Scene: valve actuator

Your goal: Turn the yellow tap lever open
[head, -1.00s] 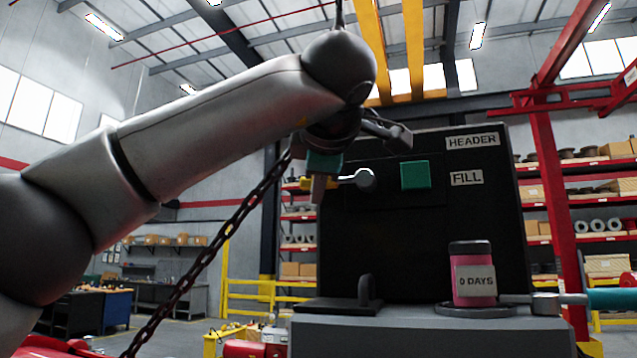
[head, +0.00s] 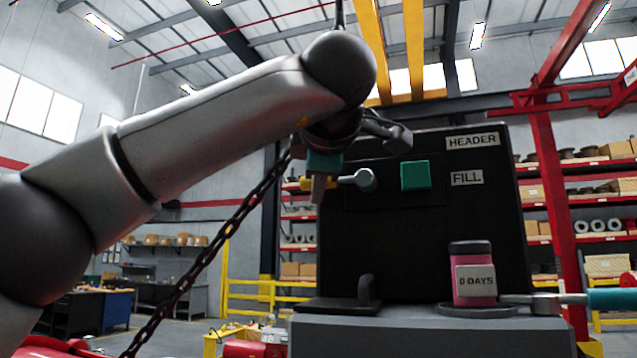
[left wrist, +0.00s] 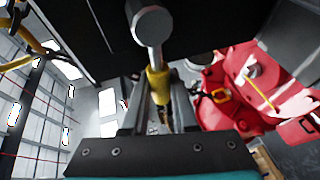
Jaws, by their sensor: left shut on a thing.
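The tap lever (head: 346,180) is a silver rod that runs left from a round pivot on a black panel (head: 440,225), nearly level, to a yellow end. In the left wrist view its yellow grip (left wrist: 158,85) sits between my two fingers, below the silver pivot knob (left wrist: 152,25). My left gripper (head: 318,190), teal with grey fingers, is shut on the lever and hangs fingers down in front of it; it also shows in the left wrist view (left wrist: 160,108). The fingers hide part of the lever in the head view. My right gripper is not seen.
A green square (head: 415,175) and HEADER and FILL labels are on the panel. A pink jar (head: 474,275) marked 0 DAYS stands on the grey bench (head: 430,335), with a teal-handled rod (head: 612,299) beside it. A chain (head: 210,250) hangs slanting left of the panel.

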